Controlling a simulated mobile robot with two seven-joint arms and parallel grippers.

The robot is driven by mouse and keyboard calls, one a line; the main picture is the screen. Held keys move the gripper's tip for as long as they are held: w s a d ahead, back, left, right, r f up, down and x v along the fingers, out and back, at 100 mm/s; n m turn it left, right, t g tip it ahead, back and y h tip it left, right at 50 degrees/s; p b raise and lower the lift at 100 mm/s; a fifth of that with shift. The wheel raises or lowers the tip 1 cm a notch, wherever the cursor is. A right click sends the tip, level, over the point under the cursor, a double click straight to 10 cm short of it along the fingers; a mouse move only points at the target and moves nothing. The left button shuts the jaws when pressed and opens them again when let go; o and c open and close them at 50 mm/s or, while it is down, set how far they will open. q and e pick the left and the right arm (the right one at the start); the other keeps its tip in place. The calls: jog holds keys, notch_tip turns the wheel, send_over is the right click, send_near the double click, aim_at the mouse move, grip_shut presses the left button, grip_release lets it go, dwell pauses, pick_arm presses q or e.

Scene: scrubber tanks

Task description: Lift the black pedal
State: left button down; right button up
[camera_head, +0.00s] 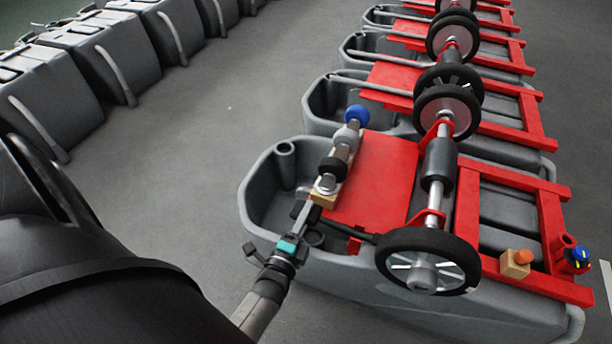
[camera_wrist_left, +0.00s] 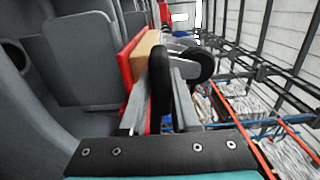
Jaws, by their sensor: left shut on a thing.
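The black pedal (camera_head: 345,230) is a dark bar at the front of the nearest tank, beside the red plate and behind the wheel. My left gripper (camera_head: 306,212), with a teal band, reaches in from the lower left and is shut on the pedal's near end. In the left wrist view the black pedal (camera_wrist_left: 160,88) stands between the two grey fingers of my left gripper (camera_wrist_left: 160,108). The gripper hides part of the pedal, and I cannot tell how far it is raised. My right gripper is not in view.
The nearest grey tank (camera_head: 258,190) carries a red plate (camera_head: 375,180) and a black wheel (camera_head: 390,250) close to the gripper. A wooden block (camera_head: 325,192) and a blue knob (camera_head: 357,115) sit just beyond. Clear floor (camera_head: 210,150) lies left, before another tank row.

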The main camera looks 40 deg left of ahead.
pick_arm(q)
jog(key=shift+w+r, duration=0.1)
jog(key=shift+r, duration=0.25)
jog(key=c, duration=0.7)
grip_release()
jog(key=shift+f, duration=0.1)
jog(key=shift+s, duration=0.2)
jog(key=shift+s+d, duration=0.1)
jog(key=shift+s, duration=0.2)
jog(key=shift+p+v, duration=1.55)
jog(key=shift+v, duration=5.65)
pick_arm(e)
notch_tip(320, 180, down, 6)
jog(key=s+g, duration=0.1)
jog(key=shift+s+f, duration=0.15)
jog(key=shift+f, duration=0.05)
pick_arm(q)
jog(key=shift+f, duration=0.15)
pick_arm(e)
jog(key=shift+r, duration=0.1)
